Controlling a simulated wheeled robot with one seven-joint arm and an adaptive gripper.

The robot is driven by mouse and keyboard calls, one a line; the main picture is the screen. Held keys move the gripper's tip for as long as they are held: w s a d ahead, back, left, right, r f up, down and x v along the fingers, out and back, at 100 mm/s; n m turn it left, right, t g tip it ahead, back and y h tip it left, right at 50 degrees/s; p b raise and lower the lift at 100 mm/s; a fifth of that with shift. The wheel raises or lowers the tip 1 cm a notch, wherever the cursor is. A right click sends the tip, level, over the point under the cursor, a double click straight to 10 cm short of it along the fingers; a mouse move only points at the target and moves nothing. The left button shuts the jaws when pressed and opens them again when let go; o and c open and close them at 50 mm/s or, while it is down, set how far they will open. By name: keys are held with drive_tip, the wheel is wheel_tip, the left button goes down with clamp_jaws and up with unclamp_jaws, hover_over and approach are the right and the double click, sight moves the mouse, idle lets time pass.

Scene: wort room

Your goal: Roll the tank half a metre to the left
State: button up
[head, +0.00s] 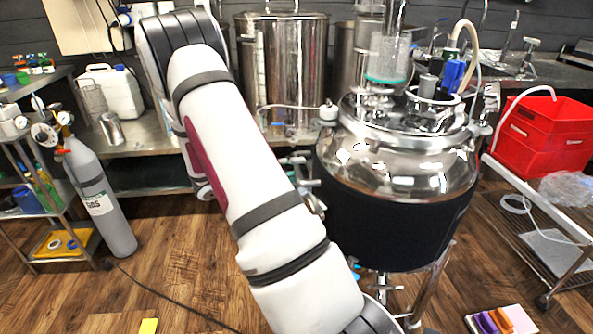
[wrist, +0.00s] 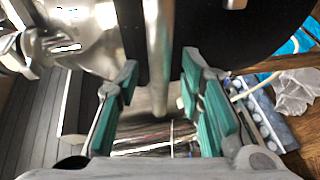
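The tank (head: 390,210) stands right of centre in the head view, upright, with a shiny steel dome and a black jacket; its legs show below. In the wrist view its black jacket (wrist: 235,35) and steel dome fill the upper part. A steel bar (wrist: 158,35) runs between the green-padded fingers of my gripper (wrist: 160,85). The fingers are apart, with a gap on each side of the bar. In the head view my gripper is out of sight; my white arm crosses in front of the tank's left side.
A grey gas cylinder (head: 98,195) stands at the left beside a wire trolley (head: 35,215). A steel bench (head: 150,135) runs behind. At the right are a red crate (head: 540,135) and a low rack (head: 540,245). A cable crosses the open wooden floor (head: 170,280) left of the tank.

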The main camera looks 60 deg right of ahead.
drive_tip(key=shift+s+d+f, duration=0.1)
drive_tip(key=shift+s+d, duration=0.15)
drive_tip(key=shift+d, duration=0.25)
clamp_jaws()
drive_tip(key=shift+w+a, duration=0.1)
